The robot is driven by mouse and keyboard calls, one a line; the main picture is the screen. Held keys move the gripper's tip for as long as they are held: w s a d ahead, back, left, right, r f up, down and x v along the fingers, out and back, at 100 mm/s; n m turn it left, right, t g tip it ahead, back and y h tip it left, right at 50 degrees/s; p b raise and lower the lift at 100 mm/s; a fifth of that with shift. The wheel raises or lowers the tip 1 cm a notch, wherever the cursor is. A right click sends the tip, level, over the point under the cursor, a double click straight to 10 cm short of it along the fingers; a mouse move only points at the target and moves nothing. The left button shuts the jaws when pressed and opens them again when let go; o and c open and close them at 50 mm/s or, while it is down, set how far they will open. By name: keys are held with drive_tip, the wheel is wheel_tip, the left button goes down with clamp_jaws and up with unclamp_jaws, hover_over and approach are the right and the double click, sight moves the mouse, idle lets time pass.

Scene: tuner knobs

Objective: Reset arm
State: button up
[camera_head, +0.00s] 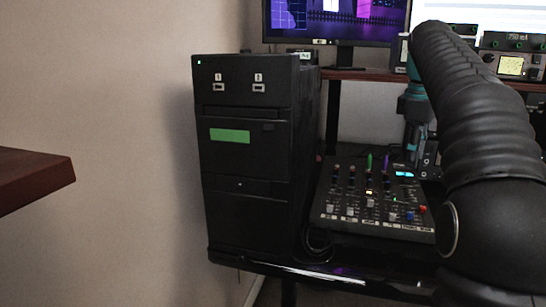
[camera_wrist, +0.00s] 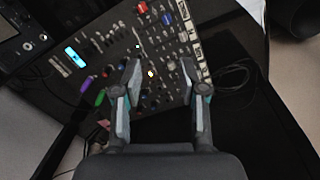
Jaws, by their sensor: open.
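My gripper (camera_wrist: 160,82) is open and empty in the wrist view, its two fingers apart over the mixer panel. The mixer (camera_head: 345,215) is a dark sloped panel with rows of small knobs, a lit blue display and a red knob; it also shows in the wrist view (camera_wrist: 110,60). In the head view my arm crosses the right side, and its wrist part hangs above the mixer's back right corner. The fingertips are hard to make out there. I cannot tell whether the fingers touch any knob.
A black computer tower (camera_head: 245,190) with a green label stands left of the mixer. A monitor (camera_head: 335,20) and rack units (camera_head: 512,66) stand behind on a shelf. A wooden edge (camera_head: 35,178) juts in at far left. A cable (camera_wrist: 235,75) lies beside the mixer.

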drive_tip(key=s+a+f+m+t, duration=0.2)
drive_tip(key=s+a+f+m, duration=0.3)
drive_tip(key=s+f, duration=0.6)
drive_tip(key=s+a+f+m+t, duration=0.2)
drive_tip(key=s+a+f+m, duration=0.3)
drive_tip(key=s+a+f, duration=0.4)
drive_tip(key=s+f, duration=0.3)
drive_tip(key=s, duration=0.3)
drive_tip(key=shift+s+a+f+t+y, duration=0.2)
drive_tip(key=shift+a+t+y, duration=0.1)
drive_tip(key=shift+a+y, duration=0.1)
